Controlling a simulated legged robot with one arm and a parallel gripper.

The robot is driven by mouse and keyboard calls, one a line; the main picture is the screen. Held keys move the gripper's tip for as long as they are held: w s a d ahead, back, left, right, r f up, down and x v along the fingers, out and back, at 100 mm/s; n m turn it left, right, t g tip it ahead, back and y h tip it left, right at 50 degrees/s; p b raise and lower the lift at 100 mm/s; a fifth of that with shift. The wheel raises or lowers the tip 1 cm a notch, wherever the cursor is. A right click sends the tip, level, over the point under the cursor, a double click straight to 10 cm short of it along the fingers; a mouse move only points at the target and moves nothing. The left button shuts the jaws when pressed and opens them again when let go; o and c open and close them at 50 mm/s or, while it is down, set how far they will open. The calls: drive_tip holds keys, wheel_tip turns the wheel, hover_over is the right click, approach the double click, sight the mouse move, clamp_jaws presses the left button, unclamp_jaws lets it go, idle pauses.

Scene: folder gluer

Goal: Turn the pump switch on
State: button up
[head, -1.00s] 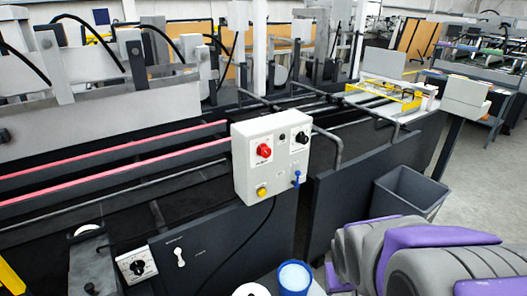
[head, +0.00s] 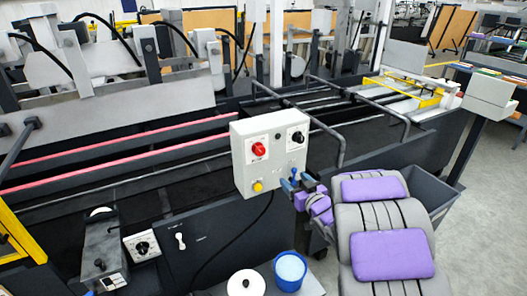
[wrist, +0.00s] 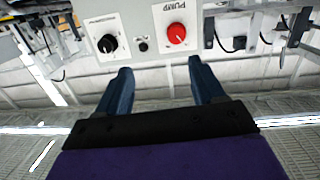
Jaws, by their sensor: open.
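A light grey control box (head: 268,165) stands on the machine's front edge. It carries a red knob (head: 258,149), a black knob (head: 298,137) and a yellow button (head: 258,186). My gripper (head: 290,182) is at the box's lower right corner. Its blue fingers (wrist: 160,68) are spread with nothing between them, apart from the red knob. The blue part at the box's lower right is hard to separate from my fingers.
A grey bin (head: 432,192) stands right of the box, partly behind my arm. A blue cup (head: 290,271) and a white roll (head: 246,283) are below the box. A black rotary dial (head: 142,246) and a white lever (head: 180,241) are on the lower panel.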

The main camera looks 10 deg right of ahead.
drive_tip(key=y, duration=0.1)
approach(261, 152)
drive_tip(key=shift+n, duration=0.3)
drive_tip(key=b+x, duration=0.1)
drive_tip(key=x, duration=0.2)
drive_tip(key=b+x, duration=0.1)
drive_tip(key=x, duration=0.2)
drive_tip(key=shift+w+a+f, duration=0.1)
drive_tip(key=shift+w+a, duration=0.15)
drive_tip(key=shift+a, duration=0.05)
drive_tip(key=shift+w+a, duration=0.1)
drive_tip(key=shift+w, duration=0.3)
drive_tip(key=shift+w+d, duration=0.4)
drive_tip(key=shift+w, duration=0.15)
drive_tip(key=shift+a, duration=0.3)
drive_tip(key=shift+c, duration=0.6)
drive_tip(key=shift+a, duration=0.15)
drive_tip(key=c, duration=0.3)
drive_tip(key=shift+d, duration=0.25)
drive_tip(key=c, duration=0.4)
drive_tip(key=shift+c, duration=1)
